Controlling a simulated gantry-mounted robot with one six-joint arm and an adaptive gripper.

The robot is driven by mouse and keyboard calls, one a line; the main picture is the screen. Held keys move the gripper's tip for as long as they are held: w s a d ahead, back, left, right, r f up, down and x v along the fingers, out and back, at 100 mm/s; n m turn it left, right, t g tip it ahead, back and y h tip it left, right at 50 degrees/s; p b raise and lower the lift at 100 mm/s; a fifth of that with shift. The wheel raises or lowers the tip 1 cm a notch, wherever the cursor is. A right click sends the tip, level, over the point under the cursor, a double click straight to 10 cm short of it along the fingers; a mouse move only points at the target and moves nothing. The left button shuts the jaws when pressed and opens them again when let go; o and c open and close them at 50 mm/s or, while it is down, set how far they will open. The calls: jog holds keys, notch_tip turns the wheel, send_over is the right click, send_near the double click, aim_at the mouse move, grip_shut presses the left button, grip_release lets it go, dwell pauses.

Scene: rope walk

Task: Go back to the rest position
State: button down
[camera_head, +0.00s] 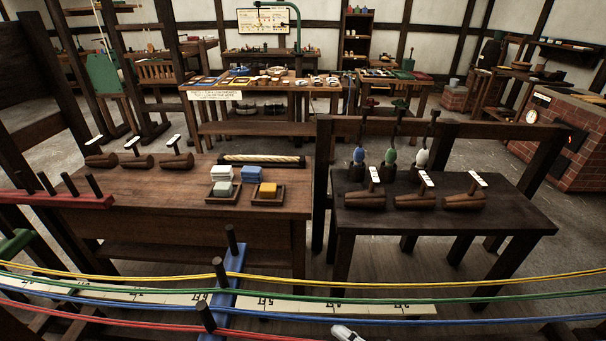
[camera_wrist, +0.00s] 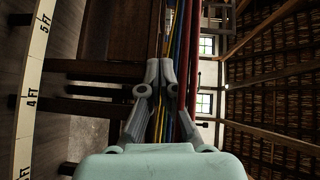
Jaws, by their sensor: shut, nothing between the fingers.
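In the wrist view my gripper (camera_wrist: 160,70) points away from the camera with its two grey fingers close together, shut and empty. Yellow, blue and red ropes (camera_wrist: 185,45) run lengthwise beside and beyond the fingers; whether any touches them I cannot tell. In the head view only a small pale part, which seems to be my gripper (camera_head: 345,333), shows at the bottom edge. There the yellow rope (camera_head: 500,279), green rope (camera_head: 500,299), blue rope (camera_head: 450,322) and red rope (camera_head: 100,315) stretch across the foreground.
A blue pegged bar (camera_head: 227,280) crosses under the ropes, near a long white measuring strip (camera_head: 330,306). A red pegged bar (camera_head: 60,199) is at left. Behind stand a brown bench (camera_head: 130,185) and a dark table (camera_head: 470,222) with wooden-handled tools. Open floor lies between furniture.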

jog(key=w+a+r+n+g+h+p, duration=0.1)
jog(key=a+r+n+g+h+p, duration=0.25)
jog(key=a, duration=0.75)
jog(key=s+a+r+n+t+h+p, duration=0.2)
jog(key=s+r+n+t+h+p, duration=0.25)
jog(key=r, duration=0.55)
jog(key=s+d+r+h+p, duration=0.1)
jog(key=s+r+h+p, duration=0.1)
jog(key=r+p, duration=1.6)
jog(key=s+d+r+h+p, duration=0.1)
jog(key=s+r+h+p, duration=0.1)
jog(key=r+p, duration=1.7)
notch_tip(320, 180, up, 8)
jog(key=shift+f, duration=0.1)
jog(key=shift+s+d, duration=0.1)
